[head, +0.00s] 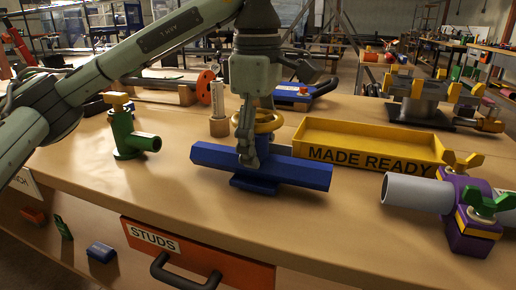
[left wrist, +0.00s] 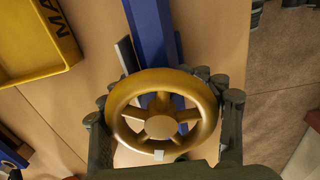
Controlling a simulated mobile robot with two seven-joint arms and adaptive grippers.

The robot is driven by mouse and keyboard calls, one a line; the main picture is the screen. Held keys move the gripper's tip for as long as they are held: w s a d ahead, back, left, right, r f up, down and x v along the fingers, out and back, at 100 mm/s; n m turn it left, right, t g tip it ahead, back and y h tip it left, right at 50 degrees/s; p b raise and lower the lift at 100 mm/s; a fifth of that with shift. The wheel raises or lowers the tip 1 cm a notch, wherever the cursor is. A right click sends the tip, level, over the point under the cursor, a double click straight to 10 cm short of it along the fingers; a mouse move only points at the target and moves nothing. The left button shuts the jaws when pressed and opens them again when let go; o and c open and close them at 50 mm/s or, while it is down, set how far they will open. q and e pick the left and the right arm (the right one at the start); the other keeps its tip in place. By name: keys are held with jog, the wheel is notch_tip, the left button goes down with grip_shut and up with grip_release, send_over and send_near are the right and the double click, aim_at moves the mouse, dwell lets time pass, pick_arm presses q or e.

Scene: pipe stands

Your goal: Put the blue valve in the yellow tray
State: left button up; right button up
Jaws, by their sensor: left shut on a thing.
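The blue valve (head: 300,170) has a long blue body and a yellow handwheel (head: 268,122). It is upright over the worktop left of the yellow tray; whether its foot touches the wood I cannot tell. My left gripper (head: 248,150) comes down from above and is shut on the valve at its handwheel. In the left wrist view the fingers of my left gripper (left wrist: 162,95) lie on both sides of the handwheel (left wrist: 162,126). The yellow tray (head: 375,155), marked MADE READY, looks empty; its corner shows in the left wrist view (left wrist: 45,72). My right gripper is out of view.
A green valve (head: 125,137) with a yellow handle stands to the left. A purple and grey pipe valve (head: 468,218) is at the right front. Behind are a blue tool (head: 290,92) and a grey fixture (head: 422,98). An orange STUDS drawer (head: 190,255) is below the edge.

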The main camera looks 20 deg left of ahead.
aim_at(258, 115)
pick_arm(q)
jog(key=shift+f, duration=0.2)
dwell(0.6)
jog(key=o, duration=1.5)
jog(key=shift+o, duration=0.4)
jog(key=o, duration=0.5)
jog(key=shift+c, duration=0.2)
jog(key=shift+s+r, duration=0.1)
jog(key=shift+r, duration=3.65)
